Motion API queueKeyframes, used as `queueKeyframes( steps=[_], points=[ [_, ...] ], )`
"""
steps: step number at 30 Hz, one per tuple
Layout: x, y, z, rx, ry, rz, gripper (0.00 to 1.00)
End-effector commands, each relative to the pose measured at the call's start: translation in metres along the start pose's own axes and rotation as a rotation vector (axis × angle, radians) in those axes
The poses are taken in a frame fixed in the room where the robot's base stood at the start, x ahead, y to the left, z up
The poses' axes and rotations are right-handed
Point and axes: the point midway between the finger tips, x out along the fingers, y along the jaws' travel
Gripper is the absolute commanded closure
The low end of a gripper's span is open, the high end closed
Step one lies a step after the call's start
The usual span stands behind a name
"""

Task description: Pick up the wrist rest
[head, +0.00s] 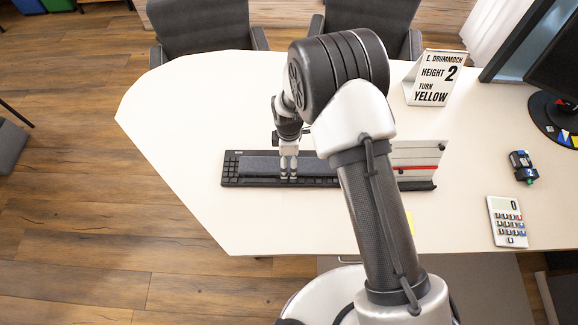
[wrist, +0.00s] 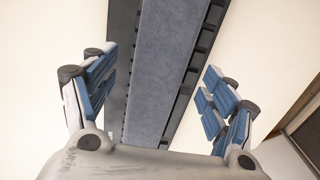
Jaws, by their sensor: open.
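The wrist rest (head: 257,165) is a long dark blue-grey padded bar. It lies along the black keyboard (head: 230,180) on the white desk. In the wrist view the wrist rest (wrist: 160,70) runs lengthwise between the fingers, with keyboard keys (wrist: 205,45) showing along its right side. My gripper (head: 288,176) points down over the wrist rest. In the wrist view my gripper (wrist: 158,98) is open, its blue-padded fingers on either side of the bar with gaps. Whether the fingertips touch anything cannot be told. My arm hides the right part of the keyboard area.
A sign (head: 433,78), a calculator (head: 507,222), a small black device (head: 523,166) and a monitor (head: 556,60) are farther right. The desk left of the keyboard is clear. Chairs stand behind.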

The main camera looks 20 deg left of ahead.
Motion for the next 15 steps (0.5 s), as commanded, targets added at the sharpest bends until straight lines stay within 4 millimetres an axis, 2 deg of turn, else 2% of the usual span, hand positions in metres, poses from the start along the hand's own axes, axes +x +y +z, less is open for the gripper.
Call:
queueKeyframes(
  steps=[1,4,11,15],
  points=[
    [0.012,-0.001,0.0,0.0,-0.001,-0.003,0.22],
    [0.022,0.0,0.0,0.0,0.0,-0.001,0.22],
    [0.022,0.0,0.0,0.0,0.0,0.0,0.22],
    [0.022,0.0,0.0,0.0,0.0,0.0,0.32]
  ],
)
